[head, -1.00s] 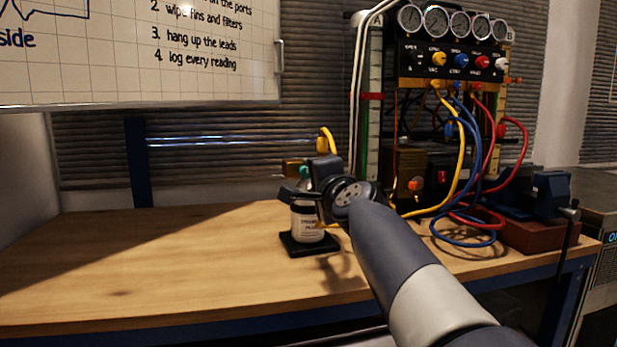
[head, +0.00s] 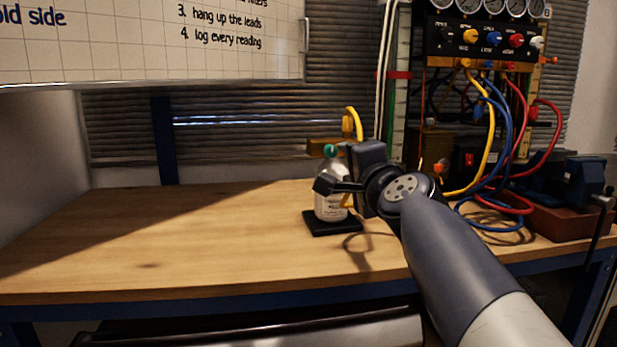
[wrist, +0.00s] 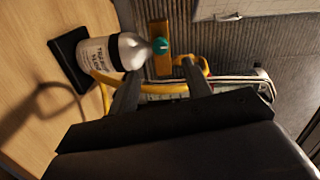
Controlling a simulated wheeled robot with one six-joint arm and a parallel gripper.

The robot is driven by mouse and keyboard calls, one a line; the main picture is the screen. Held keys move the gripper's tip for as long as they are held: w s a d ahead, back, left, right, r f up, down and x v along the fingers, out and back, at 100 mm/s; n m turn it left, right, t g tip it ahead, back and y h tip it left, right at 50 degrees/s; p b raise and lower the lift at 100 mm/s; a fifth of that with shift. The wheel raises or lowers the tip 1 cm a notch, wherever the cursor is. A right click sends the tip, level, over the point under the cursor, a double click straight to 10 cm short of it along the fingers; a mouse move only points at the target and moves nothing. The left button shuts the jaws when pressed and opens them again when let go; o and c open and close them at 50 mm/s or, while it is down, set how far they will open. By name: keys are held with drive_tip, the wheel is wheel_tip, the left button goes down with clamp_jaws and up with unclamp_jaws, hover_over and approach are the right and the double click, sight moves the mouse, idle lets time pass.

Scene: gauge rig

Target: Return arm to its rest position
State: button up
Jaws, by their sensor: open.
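My gripper (head: 322,185) is in front of the gauge rig, above the wooden bench, at the end of my bent arm. A white bottle (head: 331,203) with a teal cap stands on a black square base (head: 333,225), just behind the gripper in the head view. The gripper hides part of the bottle. In the wrist view the bottle (wrist: 108,53) lies beyond the left finger, its label partly readable.
The gauge rig (head: 487,40) with yellow, blue and red leads (head: 497,150) stands at the back right. A yellow hose end (head: 351,122) rises behind the bottle. A blue vise (head: 580,180) sits at the right. The bench's left part (head: 130,245) is clear.

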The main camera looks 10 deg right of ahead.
sight(331, 153)
drive_tip(key=w, duration=0.7)
drive_tip(key=w+a, duration=0.1)
drive_tip(key=w, duration=0.2)
drive_tip(key=shift+w, duration=0.2)
drive_tip(key=shift+s, duration=0.1)
drive_tip(key=s+d, duration=0.1)
drive_tip(key=s, duration=0.9)
drive_tip(key=w, duration=0.7)
drive_tip(key=w+a, duration=0.1)
drive_tip(key=w, duration=0.2)
drive_tip(key=shift+w, duration=0.2)
drive_tip(key=m+p, duration=0.1)
drive_tip(key=m, duration=0.1)
drive_tip(key=shift+s+r+m+p, duration=0.1)
drive_tip(key=shift+r+m+p, duration=0.05)
drive_tip(key=shift+m+p, duration=0.2)
drive_tip(key=m+p, duration=0.2)
drive_tip(key=m, duration=0.4)
drive_tip(key=shift+m, duration=0.35)
drive_tip(key=m+p, duration=0.1)
drive_tip(key=m, duration=0.3)
drive_tip(key=m+p, duration=0.1)
drive_tip(key=m, duration=0.3)
drive_tip(key=shift+m, duration=0.3)
drive_tip(key=shift+f, duration=0.2)
